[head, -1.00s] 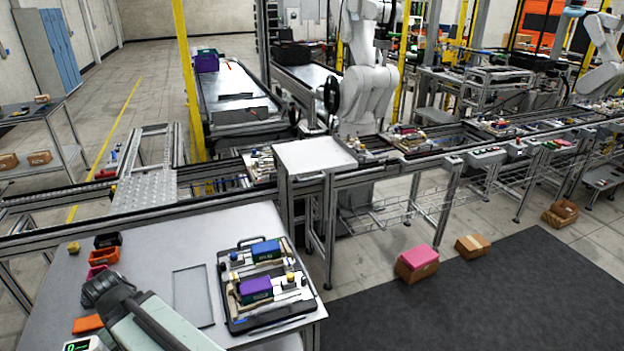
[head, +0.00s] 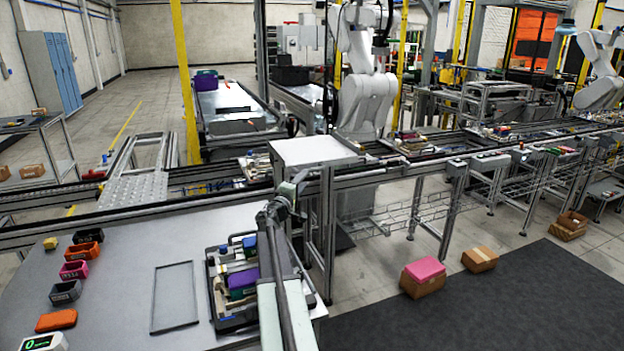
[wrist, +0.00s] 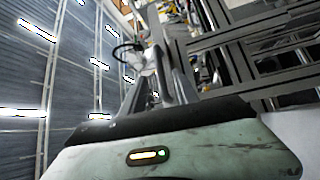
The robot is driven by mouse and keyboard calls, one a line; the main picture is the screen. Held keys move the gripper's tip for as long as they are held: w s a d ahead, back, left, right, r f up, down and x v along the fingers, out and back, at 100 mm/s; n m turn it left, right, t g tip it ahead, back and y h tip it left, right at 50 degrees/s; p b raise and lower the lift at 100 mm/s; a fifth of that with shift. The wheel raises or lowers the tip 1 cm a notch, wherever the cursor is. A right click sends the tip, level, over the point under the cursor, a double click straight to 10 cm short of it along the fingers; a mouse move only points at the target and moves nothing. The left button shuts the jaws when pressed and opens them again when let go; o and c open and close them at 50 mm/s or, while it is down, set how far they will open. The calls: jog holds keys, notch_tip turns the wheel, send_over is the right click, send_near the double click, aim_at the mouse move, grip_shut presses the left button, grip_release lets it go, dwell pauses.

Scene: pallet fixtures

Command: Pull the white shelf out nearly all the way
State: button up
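The white shelf (head: 314,151) is a flat pale panel on the aluminium frame beside the conveyor, in the middle of the head view. My gripper (head: 291,190) is at the end of my raised arm, in front of and below the shelf's left front corner in the picture. Whether it touches the frame or shelf is hard to tell. In the wrist view my gripper's dark fingers (wrist: 160,82) stand apart with background visible between them, and nothing shows held. The shelf is not clearly identifiable in that view.
A grey table (head: 110,300) at the front left bears a black tray (head: 222,318) of parts, partly behind my arm, and several small bins. The conveyor (head: 130,212) runs behind it. A pink-topped carton (head: 423,277) lies on the floor at right. The dark mat (head: 480,310) is mostly clear.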

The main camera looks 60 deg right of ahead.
aim_at(310, 171)
jog(key=d, duration=0.5)
jog(key=w+d+r+p, duration=0.1)
jog(key=d, duration=0.1)
jog(key=shift+w+d, duration=0.1)
jog(key=shift+d, duration=0.25)
jog(key=shift+a, duration=0.1)
grip_shut()
dwell(1.0)
